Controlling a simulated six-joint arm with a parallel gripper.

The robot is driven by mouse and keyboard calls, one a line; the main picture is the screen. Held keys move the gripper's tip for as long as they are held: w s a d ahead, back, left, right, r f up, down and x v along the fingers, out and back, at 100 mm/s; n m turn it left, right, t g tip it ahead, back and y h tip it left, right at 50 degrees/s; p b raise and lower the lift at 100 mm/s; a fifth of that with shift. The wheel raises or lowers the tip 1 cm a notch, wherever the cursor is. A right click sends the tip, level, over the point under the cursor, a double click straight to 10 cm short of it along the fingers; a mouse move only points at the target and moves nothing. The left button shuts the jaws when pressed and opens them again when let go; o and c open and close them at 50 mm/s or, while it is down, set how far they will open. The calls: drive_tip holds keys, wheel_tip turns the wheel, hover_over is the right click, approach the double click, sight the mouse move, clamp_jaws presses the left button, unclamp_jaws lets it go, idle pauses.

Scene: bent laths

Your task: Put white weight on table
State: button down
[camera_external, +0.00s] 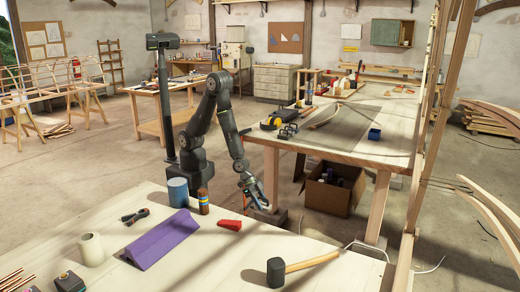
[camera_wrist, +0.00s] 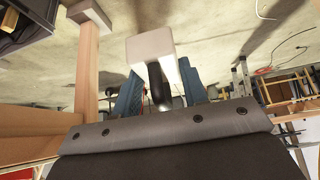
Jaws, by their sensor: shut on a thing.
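The white weight (camera_wrist: 150,46) is a pale block on a dark stem in the wrist view. My gripper (camera_wrist: 158,92) has its blue fingers on either side of the stem and is shut on the weight. In the external view my gripper (camera_external: 260,197) points down over the gap beyond the far edge of the near table (camera_external: 195,265). A small pale part of the weight (camera_external: 265,207) shows at its fingertips. The second table (camera_external: 350,145) stands behind to the right. The weight appears clear of both tabletops.
The near table holds a purple wedge (camera_external: 163,238), a red piece (camera_external: 230,225), a mallet (camera_external: 300,267), a blue can (camera_external: 178,192), a striped cylinder (camera_external: 203,203) and a white roll (camera_external: 91,249). An open cardboard box (camera_external: 330,196) stands under the second table. The near table's front middle is clear.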

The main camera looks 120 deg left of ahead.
drive_tip(key=w+r+m+h, duration=0.3)
drive_tip(key=w+r+m, duration=0.2)
drive_tip(key=w+r, duration=1)
drive_tip(key=w+d+r+m+g+h, duration=0.1)
drive_tip(key=w+d+r+m, duration=0.15)
drive_tip(key=d, duration=0.65)
drive_tip(key=w+d+r+m+g+h, duration=0.1)
drive_tip(key=w+d+r, duration=0.15)
drive_tip(key=d, duration=0.75)
drive_tip(key=s+d+m+g, duration=0.1)
drive_tip(key=s+d+m, duration=0.1)
drive_tip(key=d, duration=1)
drive_tip(key=s+d+r+m+g+h, duration=0.1)
drive_tip(key=s+d+m, duration=0.2)
drive_tip(key=d, duration=0.9)
drive_tip(key=s+d+r+m+g, duration=0.1)
drive_tip(key=s+d, duration=0.4)
drive_tip(key=d, duration=0.7)
drive_tip(key=shift+d+m, duration=0.15)
drive_tip(key=shift+m, duration=0.5)
wheel_tip(320, 180, down, 10)
drive_tip(key=shift+w+r, duration=0.1)
drive_tip(key=shift+r, duration=0.15)
